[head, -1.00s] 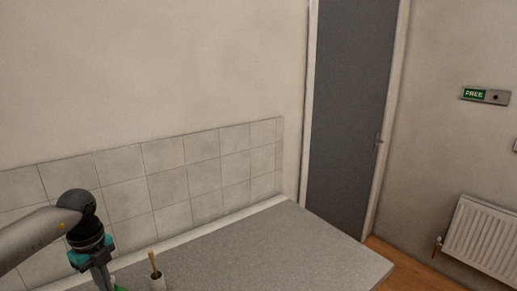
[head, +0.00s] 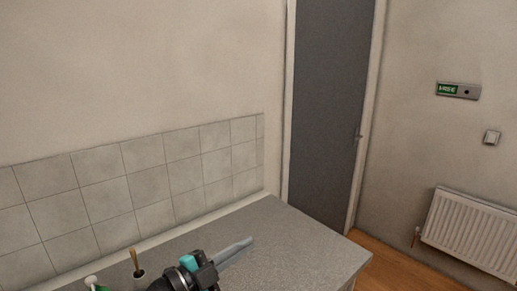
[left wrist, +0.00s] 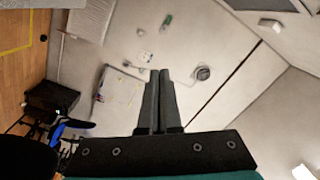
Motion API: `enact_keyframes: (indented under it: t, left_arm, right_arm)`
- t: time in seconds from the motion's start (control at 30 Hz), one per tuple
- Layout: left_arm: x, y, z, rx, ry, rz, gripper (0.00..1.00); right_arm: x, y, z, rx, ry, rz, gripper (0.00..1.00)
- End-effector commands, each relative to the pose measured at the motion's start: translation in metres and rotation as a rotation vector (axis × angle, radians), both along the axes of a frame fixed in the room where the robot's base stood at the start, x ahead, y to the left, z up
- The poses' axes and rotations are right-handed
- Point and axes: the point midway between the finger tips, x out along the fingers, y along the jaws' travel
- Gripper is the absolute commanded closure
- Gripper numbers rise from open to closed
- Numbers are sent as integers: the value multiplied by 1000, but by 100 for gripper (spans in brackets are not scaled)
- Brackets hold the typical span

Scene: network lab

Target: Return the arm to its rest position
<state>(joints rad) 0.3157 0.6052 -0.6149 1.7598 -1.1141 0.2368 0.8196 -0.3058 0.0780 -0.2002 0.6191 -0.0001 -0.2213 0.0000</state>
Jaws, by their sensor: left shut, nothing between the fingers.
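My left gripper (head: 248,242) is in the lower middle of the head view, over the grey counter (head: 290,245). Its two fingers lie together, shut and empty, and point to the right and slightly up in the picture. In the left wrist view the same closed fingers (left wrist: 159,75) stand side by side in the centre with nothing between them. Most of my left arm is out of the head view below. My right gripper is in neither view.
A grey door (head: 330,110) and a radiator (head: 468,232) are beyond the counter. The counter's right part is clear.

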Motion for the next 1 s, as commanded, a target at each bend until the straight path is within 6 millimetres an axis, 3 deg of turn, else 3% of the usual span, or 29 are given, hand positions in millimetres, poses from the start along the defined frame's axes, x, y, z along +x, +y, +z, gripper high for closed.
enact_keyframes:
  t: [0.1,0.23,0.37,0.47,0.57,0.7,0.8,1.0]
  left_arm:
    - [0,15,15,-182,27,193,100]
    - [-2,47,11,-325,117,426,100]
    - [-15,84,-15,-412,270,658,100]
    - [-36,109,-45,-441,424,824,100]
    - [-68,128,-81,-440,610,965,100]
    - [-125,140,-127,-391,887,1107,100]
    - [-165,142,-149,-343,1058,1158,100]
    - [-234,135,-173,-246,1333,1187,100]
  right_arm:
    - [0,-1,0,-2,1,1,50]
    - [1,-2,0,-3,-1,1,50]
    - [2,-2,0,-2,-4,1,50]
    - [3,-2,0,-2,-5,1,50]
    - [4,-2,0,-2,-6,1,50]
    - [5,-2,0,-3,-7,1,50]
    - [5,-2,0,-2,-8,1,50]
    - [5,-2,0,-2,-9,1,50]
